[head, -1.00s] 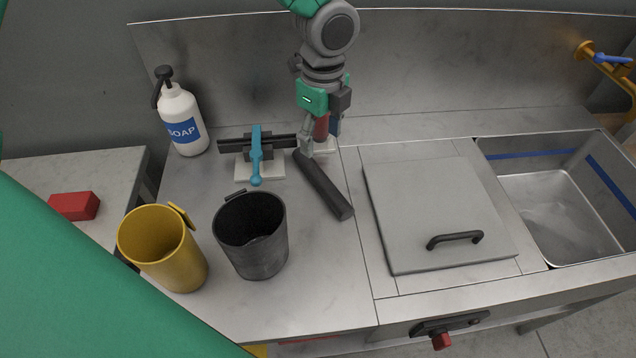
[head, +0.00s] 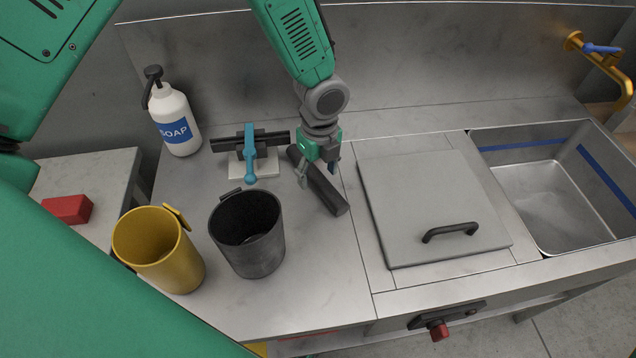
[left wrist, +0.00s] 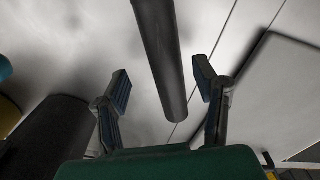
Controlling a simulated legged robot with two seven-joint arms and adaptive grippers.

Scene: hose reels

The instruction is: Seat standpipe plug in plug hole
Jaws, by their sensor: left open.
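A dark grey cylinder, which looks like the standpipe plug (head: 332,196), lies on its side on the steel counter, left of the square lid. My left gripper (head: 317,176) is over its upper middle part, pointing down, and hides some of it. The left wrist view shows the gripper (left wrist: 161,88) open, with the cylinder (left wrist: 163,55) running lengthwise between the spread fingers and clear space on both sides. The plug hole cannot be made out; the steel basin (head: 555,205) is at the far right. My right gripper is not in view.
A black cup (head: 250,250) and a yellow cup (head: 150,255) stand left of the cylinder. The handled lid (head: 425,205) lies flat between cylinder and basin.

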